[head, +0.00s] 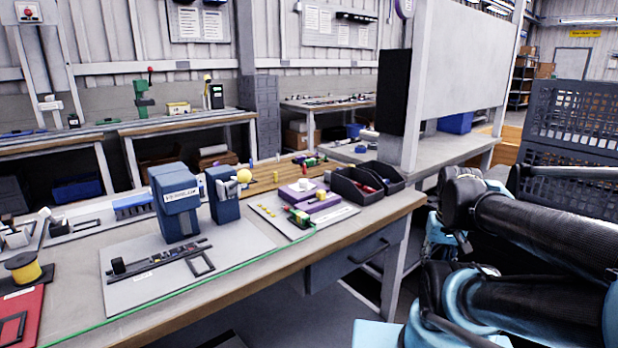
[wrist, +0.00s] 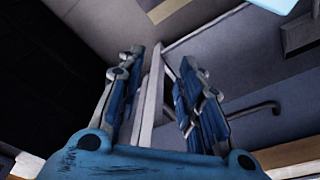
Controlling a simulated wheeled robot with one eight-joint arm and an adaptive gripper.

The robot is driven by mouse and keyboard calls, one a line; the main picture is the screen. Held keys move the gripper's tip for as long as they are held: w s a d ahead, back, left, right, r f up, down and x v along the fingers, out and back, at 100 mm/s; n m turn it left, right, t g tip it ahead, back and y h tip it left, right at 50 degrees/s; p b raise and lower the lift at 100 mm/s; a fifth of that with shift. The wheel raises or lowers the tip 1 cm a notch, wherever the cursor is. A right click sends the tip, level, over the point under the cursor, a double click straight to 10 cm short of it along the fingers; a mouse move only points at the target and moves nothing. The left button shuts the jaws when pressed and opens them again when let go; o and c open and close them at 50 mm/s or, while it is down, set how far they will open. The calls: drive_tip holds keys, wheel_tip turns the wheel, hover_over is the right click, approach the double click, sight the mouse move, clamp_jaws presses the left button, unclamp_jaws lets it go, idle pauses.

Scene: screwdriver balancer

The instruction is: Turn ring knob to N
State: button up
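My gripper (wrist: 160,62) shows in the wrist view with its two blue fingers apart and nothing between them. It is away from the bench top; a bench leg and a drawer handle appear beyond the fingers. In the head view the gripper itself is not visible. I cannot make out a ring knob or an N mark in either view. On the bench in the head view stand a blue-grey labelled machine (head: 180,203) and a smaller blue block (head: 223,195) with a yellow ball (head: 244,176) by it. I cannot tell which thing bears the knob.
The workbench (head: 150,315) holds a purple box (head: 302,190), black bins (head: 355,188), a yellow spool (head: 22,268) and flat boards. A white panel (head: 468,60) rises behind the bench's right end. Dark crates (head: 568,120) stand at the right. The floor before the drawer looks clear.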

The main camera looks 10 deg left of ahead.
drive_tip(key=shift+o, duration=1.6)
wheel_tip(320, 180, up, 2)
drive_tip(key=shift+s+a+n, duration=0.1)
drive_tip(key=shift+a+n, duration=0.05)
drive_tip(key=shift+n, duration=0.15)
drive_tip(key=w+a+r+n, duration=0.5)
drive_tip(key=w+r, duration=0.2)
drive_tip(key=r, duration=0.2)
wheel_tip(320, 180, up, 17)
drive_tip(key=n+g, duration=0.3)
drive_tip(key=n, duration=1.4)
hover_over(303, 180)
drive_tip(key=w, duration=0.1)
drive_tip(key=f, duration=1.6)
drive_tip(key=shift+s+f, duration=0.1)
drive_tip(key=shift+s, duration=0.25)
drive_tip(key=c, duration=1)
